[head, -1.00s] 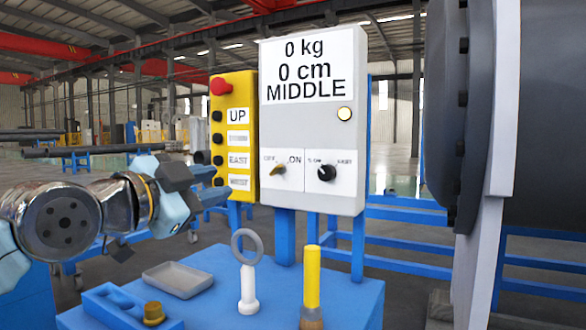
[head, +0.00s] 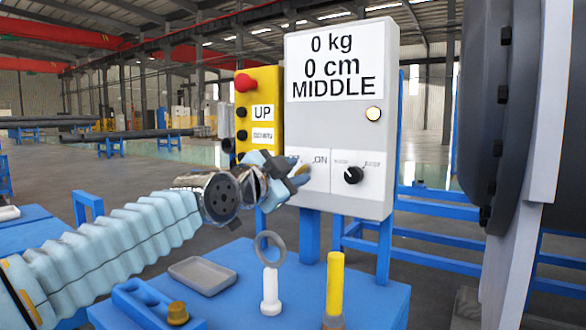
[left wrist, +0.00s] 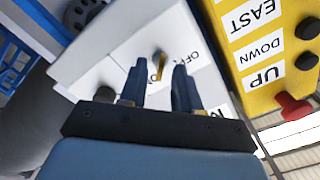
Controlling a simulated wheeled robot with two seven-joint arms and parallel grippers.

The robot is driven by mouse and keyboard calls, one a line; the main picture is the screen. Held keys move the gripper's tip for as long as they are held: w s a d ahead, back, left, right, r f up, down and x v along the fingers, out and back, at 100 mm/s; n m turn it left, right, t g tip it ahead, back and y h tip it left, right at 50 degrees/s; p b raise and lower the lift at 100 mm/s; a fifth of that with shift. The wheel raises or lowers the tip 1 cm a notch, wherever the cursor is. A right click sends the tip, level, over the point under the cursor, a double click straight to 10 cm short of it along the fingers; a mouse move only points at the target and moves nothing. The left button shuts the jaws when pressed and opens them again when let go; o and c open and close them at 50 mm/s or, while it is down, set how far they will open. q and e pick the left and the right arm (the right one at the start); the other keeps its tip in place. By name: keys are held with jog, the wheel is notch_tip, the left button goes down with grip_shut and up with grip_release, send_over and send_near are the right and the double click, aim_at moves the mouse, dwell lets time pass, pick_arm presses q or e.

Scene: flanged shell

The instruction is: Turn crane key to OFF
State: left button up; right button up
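The grey crane panel (head: 335,118) reads "0 kg, 0 cm, MIDDLE" and has a round pale lamp (head: 373,114). My left gripper (head: 301,175) is in front of the panel's lower left, at the key switch, and largely hides it in the head view. In the left wrist view, the brass-coloured crane key (left wrist: 158,66) shows between the two spread fingers of my left gripper (left wrist: 157,74). The fingers look apart from the key; exact depth is hard to tell. Part of an "OFF" label shows beside it. My right gripper is out of view.
A black selector knob (head: 353,175) sits right of the key. A yellow button box (head: 262,85) with a red button stands left of the panel. The blue table (head: 240,265) below holds a grey tray (head: 202,275), a ring-topped white post (head: 270,290) and a yellow cylinder (head: 335,285).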

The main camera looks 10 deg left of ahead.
pick_arm(q)
jog(key=shift+w, duration=0.1)
grip_shut()
jog(key=shift+n, duration=0.3)
jog(key=n, duration=0.2)
jog(key=shift+n+b, duration=0.3)
jog(key=shift+b, duration=0.05)
jog(key=n, duration=0.3)
jog(key=shift+n, duration=0.3)
jog(key=n, duration=0.5)
jog(key=shift+b, duration=0.35)
jog(key=n, duration=0.5)
jog(key=shift+n, duration=0.4)
